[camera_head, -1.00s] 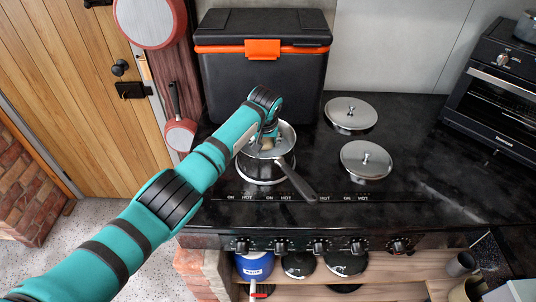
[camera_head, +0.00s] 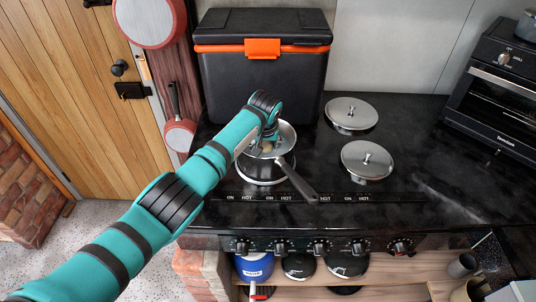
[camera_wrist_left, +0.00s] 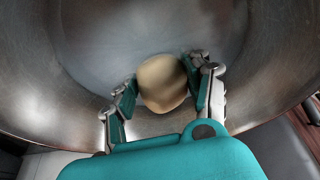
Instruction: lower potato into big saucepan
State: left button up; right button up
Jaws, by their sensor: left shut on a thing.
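The big saucepan (camera_head: 287,133) is a shiny metal pan with a dark handle (camera_head: 297,180) pointing to the lower right, on the left side of the black stove top. My left gripper (camera_head: 267,148) is over the pan's opening, reaching down into it. In the left wrist view the gripper (camera_wrist_left: 160,88) is shut on a pale brown potato (camera_wrist_left: 162,80), with a finger on each side. The pan's inner wall (camera_wrist_left: 60,75) surrounds them there. The gap between potato and pan bottom is hard to judge. My right gripper is not in view.
Two round metal lids (camera_head: 351,113) and (camera_head: 367,160) lie to the right of the pan. A black cool box with an orange latch (camera_head: 262,48) stands close behind it. A black oven (camera_head: 500,90) is at the far right. The right stove top (camera_head: 430,165) is clear.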

pick_arm(q)
jog(key=shift+f, duration=0.45)
dwell(0.3)
